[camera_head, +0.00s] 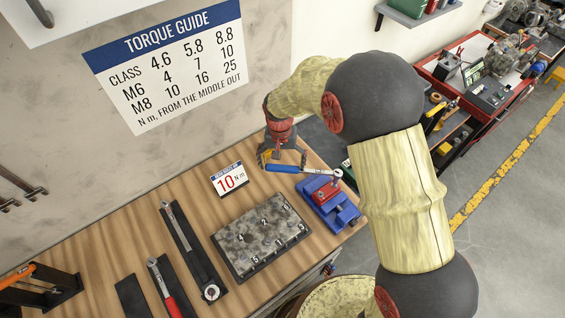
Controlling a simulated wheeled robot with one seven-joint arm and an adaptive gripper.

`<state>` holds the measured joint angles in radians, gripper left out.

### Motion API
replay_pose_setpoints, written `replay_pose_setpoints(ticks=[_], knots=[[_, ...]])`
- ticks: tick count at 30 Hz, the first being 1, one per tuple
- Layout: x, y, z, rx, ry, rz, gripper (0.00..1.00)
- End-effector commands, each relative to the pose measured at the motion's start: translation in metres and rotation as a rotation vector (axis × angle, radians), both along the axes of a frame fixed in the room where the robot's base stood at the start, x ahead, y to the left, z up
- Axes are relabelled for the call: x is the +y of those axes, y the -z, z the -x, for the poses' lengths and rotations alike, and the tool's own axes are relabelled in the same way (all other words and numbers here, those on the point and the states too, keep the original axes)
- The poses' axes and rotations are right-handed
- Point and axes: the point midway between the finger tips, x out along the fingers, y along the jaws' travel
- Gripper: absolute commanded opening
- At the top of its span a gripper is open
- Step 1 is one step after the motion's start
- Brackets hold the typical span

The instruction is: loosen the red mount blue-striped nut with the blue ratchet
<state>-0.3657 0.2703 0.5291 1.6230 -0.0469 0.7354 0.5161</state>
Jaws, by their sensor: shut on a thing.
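The blue ratchet (285,169) lies roughly level, its blue handle at my gripper and its silver head at the right. My gripper (281,163) is shut on the handle near its left end. The ratchet head (338,173) is over the far right part of the red mount (323,191). The mount sits on a blue base (340,214) near the bench's right edge. I cannot make out the blue-striped nut. I cannot tell whether the head is seated on a nut.
A grey block with numbered spots (261,236) lies on the wooden bench left of the mount. A "10 N m" card (229,179) stands behind it. A torque wrench (186,243) and a red-handled tool (163,285) lie further left. My arm hangs over the bench's right side.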

Motion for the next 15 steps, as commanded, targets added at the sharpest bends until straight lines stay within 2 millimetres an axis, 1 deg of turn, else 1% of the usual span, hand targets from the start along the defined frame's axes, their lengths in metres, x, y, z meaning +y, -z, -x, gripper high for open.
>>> replay_pose_setpoints(ticks=[15], knots=[[0.0, 0.012, -0.001, -0.001, 0.0, 0.0, 0.29]])
